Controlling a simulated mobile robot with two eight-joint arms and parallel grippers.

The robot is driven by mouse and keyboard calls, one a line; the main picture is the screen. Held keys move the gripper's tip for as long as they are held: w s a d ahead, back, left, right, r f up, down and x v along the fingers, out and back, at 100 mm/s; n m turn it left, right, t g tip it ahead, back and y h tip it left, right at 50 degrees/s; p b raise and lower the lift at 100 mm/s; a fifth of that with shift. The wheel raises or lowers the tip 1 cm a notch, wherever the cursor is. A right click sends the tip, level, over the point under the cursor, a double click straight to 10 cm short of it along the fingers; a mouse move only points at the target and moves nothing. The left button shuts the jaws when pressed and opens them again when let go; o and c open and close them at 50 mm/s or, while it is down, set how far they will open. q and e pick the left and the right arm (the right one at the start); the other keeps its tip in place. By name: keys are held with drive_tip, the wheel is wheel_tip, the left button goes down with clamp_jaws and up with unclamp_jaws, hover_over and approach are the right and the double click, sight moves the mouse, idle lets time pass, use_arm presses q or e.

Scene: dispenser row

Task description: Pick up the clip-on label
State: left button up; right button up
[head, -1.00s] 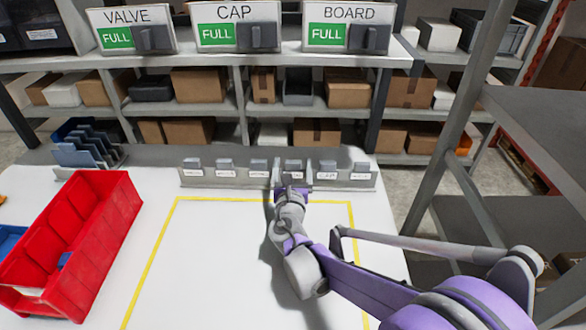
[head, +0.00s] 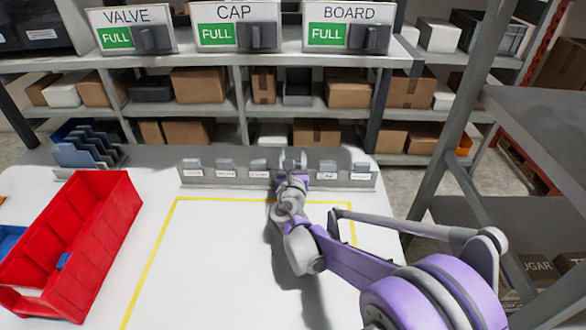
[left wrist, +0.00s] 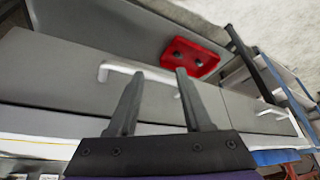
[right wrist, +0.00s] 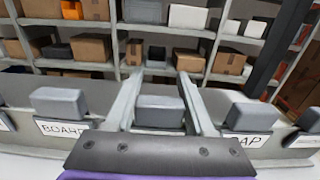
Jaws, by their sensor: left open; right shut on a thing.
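A row of grey clip-on labels with white printed tags sits along a low grey rail (head: 222,182) at the back of the white table. My right gripper (head: 293,160) is at the rail, right of the row's middle. In the right wrist view its two fingers (right wrist: 160,80) are shut on the grey block of one clip-on label (right wrist: 160,113). That label's writing is hidden behind the gripper's body. A BOARD label (right wrist: 60,105) is to its left and a CAP label (right wrist: 252,117) to its right. My left gripper (left wrist: 157,75) is open and empty, seen only in the left wrist view.
A red bin (head: 85,230) stands on the table at left, near a grey rack of upright plates (head: 88,150). Yellow tape (head: 155,255) outlines clear table space. Shelves with boxes and VALVE, CAP and BOARD signs (head: 235,28) stand behind. A grey shelf frame (head: 455,120) rises at right.

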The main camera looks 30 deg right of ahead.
drive_tip(key=shift+c, duration=0.9)
wheel_tip(320, 180, up, 10)
drive_tip(key=p, duration=0.1)
idle(1.0)
